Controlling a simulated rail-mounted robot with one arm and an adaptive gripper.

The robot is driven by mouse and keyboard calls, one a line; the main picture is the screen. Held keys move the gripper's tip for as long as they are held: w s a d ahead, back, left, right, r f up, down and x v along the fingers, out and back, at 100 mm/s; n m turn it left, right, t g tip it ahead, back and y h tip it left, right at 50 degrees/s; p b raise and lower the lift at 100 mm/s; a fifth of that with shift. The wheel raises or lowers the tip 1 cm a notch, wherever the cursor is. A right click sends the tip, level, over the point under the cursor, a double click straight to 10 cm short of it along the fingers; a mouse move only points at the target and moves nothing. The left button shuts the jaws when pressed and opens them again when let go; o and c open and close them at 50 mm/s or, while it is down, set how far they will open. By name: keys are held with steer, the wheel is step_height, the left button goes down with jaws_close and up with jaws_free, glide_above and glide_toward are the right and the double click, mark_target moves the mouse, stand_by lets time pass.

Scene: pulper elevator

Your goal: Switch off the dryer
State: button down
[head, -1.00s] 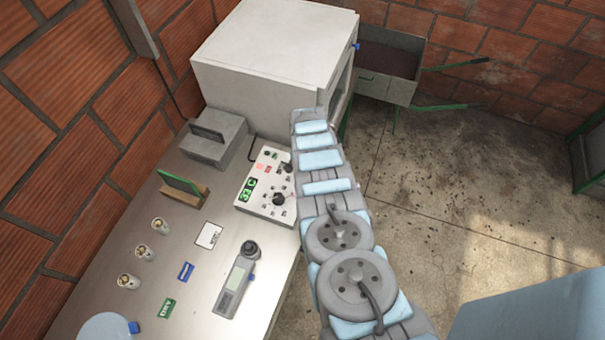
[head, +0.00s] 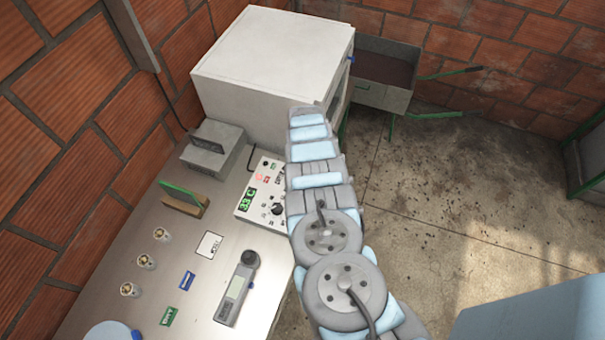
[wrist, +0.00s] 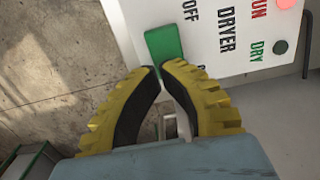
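The dryer control panel (head: 247,204) is a white box on the bench with a green-lit display, a red light and a black knob. My arm hides its right side. In the wrist view the panel face (wrist: 222,68) shows the words DRYER and OFF. A green switch handle (wrist: 166,44) sits beside the OFF word. My gripper (wrist: 159,68) has yellow fingers with black pads, its tips nearly together at the lower end of the green handle. I cannot tell whether they touch it. The gripper itself is hidden in the head view.
A large white machine (head: 265,50) stands behind the panel. A grey box (head: 212,150), a green card in a wooden stand (head: 180,200), a grey handheld meter (head: 235,290) and several small cups lie on the metal bench. The floor (head: 450,220) at right is clear.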

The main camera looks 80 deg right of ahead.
steer(key=shift+w+a+r, duration=0.1)
steer(key=shift+w+r, duration=0.1)
steer(key=shift+r, duration=0.5)
steer(key=shift+d+r, duration=0.2)
steer(key=shift+r, duration=0.45)
steer(key=shift+a+r, duration=0.1)
steer(key=shift+r, duration=0.45)
steer(key=shift+r+b, duration=0.65)
steer(key=shift+r, duration=1.8)
steer(key=shift+s, duration=0.1)
steer(key=shift+s+d+b, duration=0.9)
steer(key=shift+d+b, duration=0.95)
steer(key=shift+d, duration=0.95)
steer(key=shift+y, duration=0.7)
steer(key=shift+w+a+r+b, duration=0.15)
steer(key=shift+w+a+b, duration=0.1)
steer(key=shift+a+b, duration=0.3)
steer(key=shift+w+a+r+b, duration=0.1)
steer(key=shift+w+a+b, duration=0.25)
steer(key=shift+a, duration=0.45)
steer(key=shift+w+a+r+b, duration=0.15)
steer(key=shift+w+a+b, duration=0.05)
steer(key=shift+a+b, duration=0.4)
